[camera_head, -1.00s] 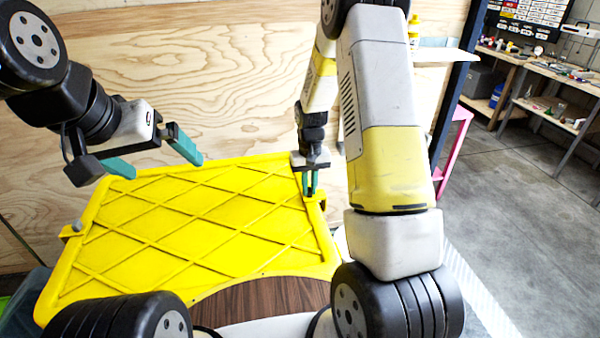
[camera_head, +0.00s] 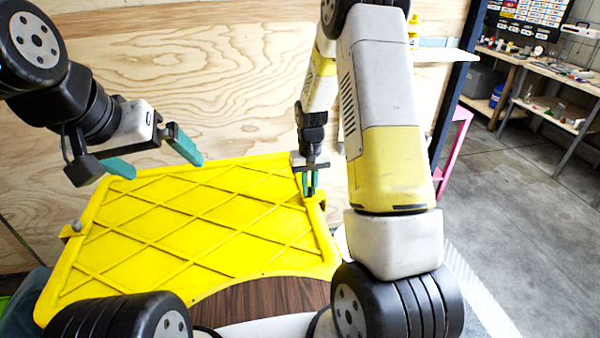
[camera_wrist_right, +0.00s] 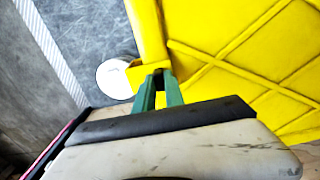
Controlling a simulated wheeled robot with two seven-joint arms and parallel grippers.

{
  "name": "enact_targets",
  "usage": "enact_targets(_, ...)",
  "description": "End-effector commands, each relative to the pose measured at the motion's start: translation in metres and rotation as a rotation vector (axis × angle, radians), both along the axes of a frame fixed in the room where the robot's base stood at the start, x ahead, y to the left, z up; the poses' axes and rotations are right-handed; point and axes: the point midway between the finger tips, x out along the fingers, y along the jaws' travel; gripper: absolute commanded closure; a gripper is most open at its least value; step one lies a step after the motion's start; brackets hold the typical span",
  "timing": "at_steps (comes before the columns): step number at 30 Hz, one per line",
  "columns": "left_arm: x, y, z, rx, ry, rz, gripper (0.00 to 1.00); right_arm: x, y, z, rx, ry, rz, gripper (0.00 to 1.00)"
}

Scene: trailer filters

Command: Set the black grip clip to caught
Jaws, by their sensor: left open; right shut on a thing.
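The yellow ribbed panel (camera_head: 200,215) lies over a wood-grain tabletop, and its corner also shows in the right wrist view (camera_wrist_right: 230,60). My right gripper (camera_head: 311,190) is at the panel's far right corner, its green fingers close together and pointing down. In the right wrist view its fingertips (camera_wrist_right: 158,78) are shut on a small dark piece, seemingly the black grip clip (camera_wrist_right: 158,72), at a yellow tab on the panel's edge. The fingers hide most of it, so its setting cannot be told. My left gripper (camera_head: 165,168) is open and empty above the panel's far left edge.
A plywood wall (camera_head: 190,60) stands behind the panel. A small grey knob (camera_head: 77,226) sits at the panel's left edge. The wood-grain tabletop (camera_head: 265,300) shows at the near edge. Workbenches (camera_head: 550,105) stand far right, with clear grey floor before them.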

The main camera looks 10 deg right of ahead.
Motion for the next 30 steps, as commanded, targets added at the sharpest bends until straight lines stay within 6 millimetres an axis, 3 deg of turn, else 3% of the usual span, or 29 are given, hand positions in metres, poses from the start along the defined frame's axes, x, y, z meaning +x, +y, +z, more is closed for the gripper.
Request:
enact_targets(7, 0.000, 0.000, 0.000, 0.000, 0.000, 0.000, 0.00, 0.000, 0.001, 0.001, 0.000, -0.001, 0.001, 1.00)
enact_targets(14, 0.000, 0.000, 0.000, 0.000, 0.000, 0.000, 0.00, 0.000, 0.026, 0.000, 0.000, -0.001, 0.003, 1.00)
enact_targets(21, 0.000, 0.000, 0.000, 0.000, 0.000, 0.000, 0.00, -0.001, 0.028, 0.000, 0.002, -0.001, 0.001, 1.00)
enact_targets(22, 0.000, 0.000, 0.000, 0.000, 0.000, 0.000, 0.00, -0.001, 0.028, 0.000, 0.002, -0.001, 0.001, 0.82)
enact_targets(25, 0.000, 0.000, 0.000, 0.000, 0.000, 0.000, 0.00, -0.001, 0.028, 0.000, 0.002, -0.001, 0.001, 0.64)
enact_targets(30, 0.000, 0.000, 0.000, 0.000, 0.000, 0.000, 0.00, -0.001, 0.027, 0.000, 0.001, -0.001, 0.001, 0.64)
